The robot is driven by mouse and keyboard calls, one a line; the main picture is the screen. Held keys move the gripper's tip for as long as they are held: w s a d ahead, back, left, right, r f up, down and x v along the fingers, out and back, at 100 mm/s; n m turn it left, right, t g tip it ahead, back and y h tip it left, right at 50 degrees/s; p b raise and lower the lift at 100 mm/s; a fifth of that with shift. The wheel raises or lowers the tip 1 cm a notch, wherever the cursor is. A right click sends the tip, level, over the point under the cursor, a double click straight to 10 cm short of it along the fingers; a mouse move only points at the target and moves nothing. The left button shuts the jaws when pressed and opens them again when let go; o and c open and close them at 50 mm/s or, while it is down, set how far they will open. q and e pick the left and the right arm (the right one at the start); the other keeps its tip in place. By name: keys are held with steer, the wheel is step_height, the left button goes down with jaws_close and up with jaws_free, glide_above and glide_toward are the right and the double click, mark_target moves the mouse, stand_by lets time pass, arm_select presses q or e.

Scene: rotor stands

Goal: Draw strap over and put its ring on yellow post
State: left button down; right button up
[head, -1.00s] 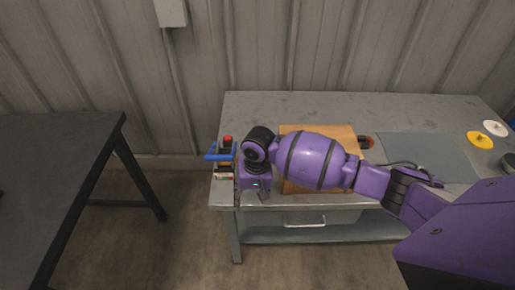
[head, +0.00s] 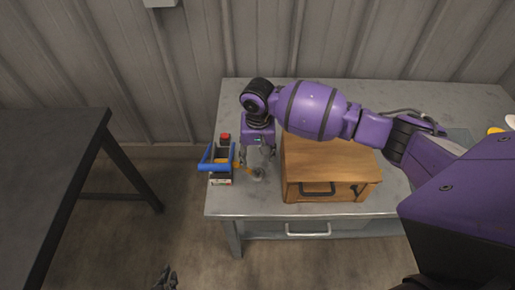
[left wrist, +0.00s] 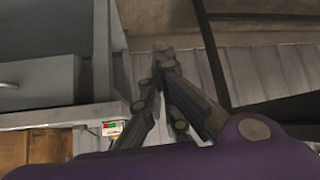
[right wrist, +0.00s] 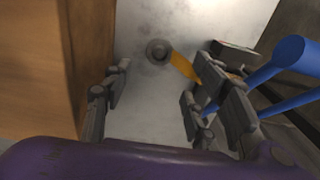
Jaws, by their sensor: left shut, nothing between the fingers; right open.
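An orange strap (head: 241,170) lies on the table from the blue-handled device toward the wooden box. Its grey round ring (head: 258,174) is at its end on the tabletop. In the right wrist view the ring (right wrist: 158,50) and strap (right wrist: 183,66) show beyond my fingers. My right gripper (head: 258,158) is open and empty, pointing down above the ring; it also shows in the right wrist view (right wrist: 165,90). My left gripper (head: 165,280) is shut and empty, low in front of the table; its fingers meet in the left wrist view (left wrist: 165,58). I cannot clearly make out the yellow post.
The device has a blue handle (head: 216,165) and a red knob (head: 225,137), at the table's left edge. A wooden box (head: 325,165) stands close right of my right gripper. A dark table (head: 50,165) is at the left, with open floor between.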

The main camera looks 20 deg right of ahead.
mark_target(258, 171)
steer(key=f, duration=0.1)
steer(key=f+b, duration=0.1)
steer(key=f, duration=0.1)
steer(key=f+b, duration=0.1)
steer(key=shift+s+f, duration=0.2)
steer(key=shift+s, duration=0.05)
step_height(258, 171, down, 4)
steer(key=shift+w+r+b, duration=0.1)
steer(key=shift+b, duration=0.3)
steer(key=shift+w+f, duration=0.15)
steer(key=shift+f, duration=0.4)
arm_select(q)
steer(key=f, duration=0.1)
steer(key=s+f, duration=0.1)
steer(key=f, duration=0.1)
steer(key=shift+s+a, duration=0.15)
steer(key=shift+a, duration=0.25)
steer(key=shift+s+a+f, duration=0.15)
steer(key=shift+s+a, duration=0.1)
steer(key=shift+s, duration=0.3)
arm_select(e)
steer(key=c, duration=1.2)
arm_select(q)
steer(key=shift+w, duration=0.1)
arm_select(e)
steer(key=shift+o, duration=0.2)
steer(key=shift+r, duration=0.1)
